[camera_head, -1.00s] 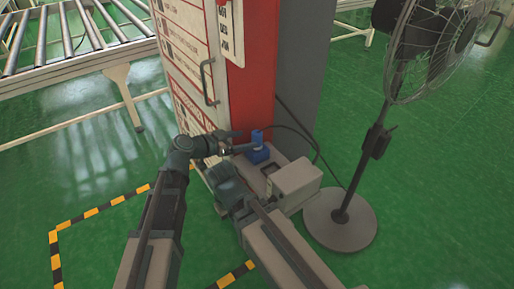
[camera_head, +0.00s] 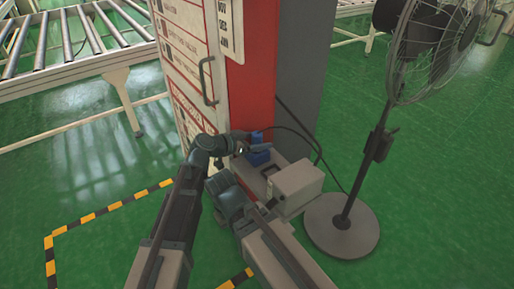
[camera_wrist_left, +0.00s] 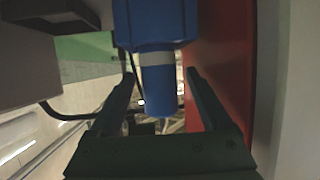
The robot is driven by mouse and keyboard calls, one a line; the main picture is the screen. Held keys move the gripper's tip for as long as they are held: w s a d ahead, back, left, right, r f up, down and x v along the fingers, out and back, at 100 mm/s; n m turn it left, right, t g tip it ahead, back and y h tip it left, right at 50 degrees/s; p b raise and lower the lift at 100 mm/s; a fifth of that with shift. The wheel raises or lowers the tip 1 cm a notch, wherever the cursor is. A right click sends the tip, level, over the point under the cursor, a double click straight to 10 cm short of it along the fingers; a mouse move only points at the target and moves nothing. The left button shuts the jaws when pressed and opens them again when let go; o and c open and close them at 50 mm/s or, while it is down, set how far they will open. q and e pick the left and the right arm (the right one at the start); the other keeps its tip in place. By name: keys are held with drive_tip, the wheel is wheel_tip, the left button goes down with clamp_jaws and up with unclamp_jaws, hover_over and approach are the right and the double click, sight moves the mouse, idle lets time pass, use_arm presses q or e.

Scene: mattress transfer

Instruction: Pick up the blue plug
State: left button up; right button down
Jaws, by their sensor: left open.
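The blue plug (camera_head: 257,137) stands upright in a blue socket block (camera_head: 259,156) on a ledge at the foot of the red and white cabinet. In the left wrist view the plug (camera_wrist_left: 157,95) is a narrow blue cylinder with a pale band, below the wider blue block (camera_wrist_left: 155,22). My left gripper (camera_head: 246,145) is open at the plug. In the left wrist view its two fingers (camera_wrist_left: 160,88) are on either side of the plug, with a gap on both sides. My right arm comes in from below; its gripper fingers cannot be made out.
A grey box (camera_head: 294,188) with a cable stands right of the socket. The red and white cabinet (camera_head: 252,95) rises close behind the left gripper. A standing fan (camera_head: 342,225) is at the right, a roller conveyor (camera_head: 80,50) at the upper left. Green floor is free at the left.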

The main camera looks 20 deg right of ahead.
use_arm(q)
drive_tip(key=shift+c, duration=0.3)
clamp_jaws()
drive_tip(key=shift+r, duration=0.1)
